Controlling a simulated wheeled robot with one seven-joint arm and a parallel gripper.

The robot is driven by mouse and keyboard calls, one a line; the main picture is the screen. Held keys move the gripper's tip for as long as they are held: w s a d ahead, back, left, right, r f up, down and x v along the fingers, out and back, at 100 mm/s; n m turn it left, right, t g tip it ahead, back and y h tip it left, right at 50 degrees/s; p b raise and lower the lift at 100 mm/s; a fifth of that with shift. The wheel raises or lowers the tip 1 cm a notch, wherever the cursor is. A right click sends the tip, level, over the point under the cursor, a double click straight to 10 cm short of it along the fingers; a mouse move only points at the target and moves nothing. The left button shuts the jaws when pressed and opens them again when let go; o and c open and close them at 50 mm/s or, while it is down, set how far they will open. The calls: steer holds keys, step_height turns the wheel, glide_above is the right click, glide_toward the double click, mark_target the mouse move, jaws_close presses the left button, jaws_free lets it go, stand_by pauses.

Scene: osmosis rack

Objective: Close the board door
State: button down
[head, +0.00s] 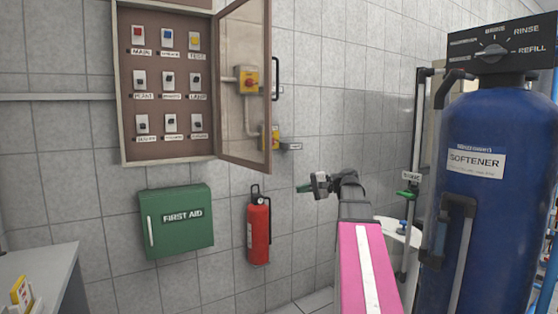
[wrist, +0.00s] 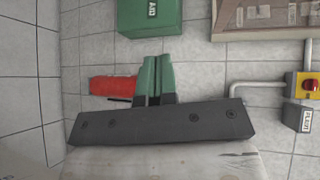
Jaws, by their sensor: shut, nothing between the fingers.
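The board (head: 165,12) is a brown wall cabinet with rows of labelled switches, upper left in the head view. Its door (head: 229,154) has a brown frame and a clear pane. It is hinged at the board's right side and stands wide open, swung out from the wall. A dark handle (head: 276,78) is on the door's free edge. My gripper (head: 303,188) is below and right of the door, apart from it. In the wrist view its green fingers (wrist: 158,65) are together and empty. Part of the brown cabinet or door (wrist: 265,32) shows at the upper right there.
A green first aid box (head: 178,222) and a red extinguisher (head: 258,232) are on the wall below the board. A blue softener tank (head: 500,200) stands at right. A grey counter (head: 50,275) is lower left.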

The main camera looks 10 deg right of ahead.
steer(key=s+d+r+n+y, duration=0.1)
steer(key=d+r, duration=0.1)
steer(key=r, duration=0.4)
steer(key=s+d+r+y, duration=0.2)
steer(key=r, duration=0.4)
steer(key=s+x, duration=0.2)
steer(key=x, duration=1)
steer(key=shift+a, duration=0.8)
steer(key=shift+s+f, duration=0.1)
